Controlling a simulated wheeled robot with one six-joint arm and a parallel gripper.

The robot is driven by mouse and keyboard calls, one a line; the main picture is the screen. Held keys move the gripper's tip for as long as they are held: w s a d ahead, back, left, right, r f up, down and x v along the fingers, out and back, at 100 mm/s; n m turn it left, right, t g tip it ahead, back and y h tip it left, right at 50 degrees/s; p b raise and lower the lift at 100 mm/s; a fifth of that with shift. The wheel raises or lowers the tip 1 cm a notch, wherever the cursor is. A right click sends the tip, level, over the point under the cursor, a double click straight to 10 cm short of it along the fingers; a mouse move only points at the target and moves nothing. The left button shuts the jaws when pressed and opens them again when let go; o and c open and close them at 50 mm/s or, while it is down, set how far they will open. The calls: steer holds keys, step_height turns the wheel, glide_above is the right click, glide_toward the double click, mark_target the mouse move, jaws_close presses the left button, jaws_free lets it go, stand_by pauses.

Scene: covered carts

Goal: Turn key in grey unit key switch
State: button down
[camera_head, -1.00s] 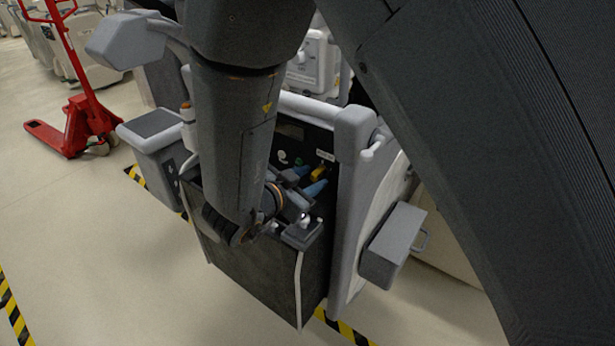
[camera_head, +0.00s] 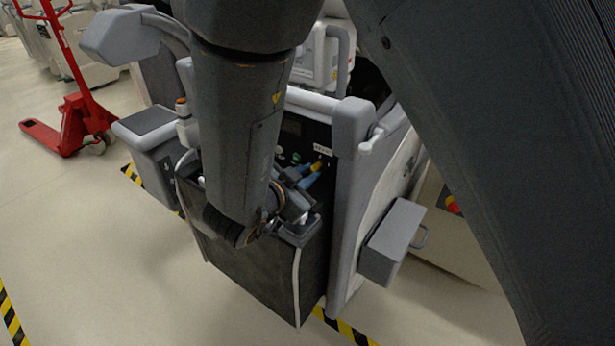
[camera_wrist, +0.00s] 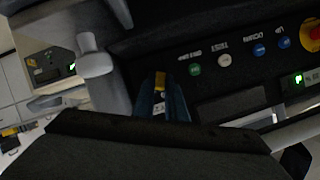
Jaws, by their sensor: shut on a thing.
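The grey unit (camera_head: 347,175) stands in the middle of the head view, with a dark control panel in its recess. My gripper (camera_head: 311,170) reaches into this recess from the left, with its blue fingers at the panel. In the wrist view my gripper (camera_wrist: 161,92) has its fingers close together around a small yellow piece (camera_wrist: 160,80), which appears to be the key. The yellow also shows at the fingertips in the head view (camera_head: 317,165). The key switch itself is mostly hidden by the fingers, and I cannot tell the key's angle.
Beside the fingers on the panel are a green button (camera_wrist: 195,70), a white button (camera_wrist: 224,60), two blue buttons and a red emergency knob (camera_wrist: 313,34) with yellow. A grey side box (camera_head: 392,243) juts out on the right. A red pallet jack (camera_head: 78,118) stands at far left.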

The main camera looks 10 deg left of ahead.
steer(key=shift+m, duration=0.3)
steer(key=shift+f+y+b, duration=0.1)
steer(key=shift+y+b, duration=0.2)
steer(key=shift+b, duration=0.2)
steer(key=shift+d+m+t+b, duration=0.1)
steer(key=shift+m+t+b, duration=0.3)
steer(key=shift+m+b, duration=0.45)
steer(key=shift+y+b, duration=0.35)
steer(key=shift+y, duration=0.05)
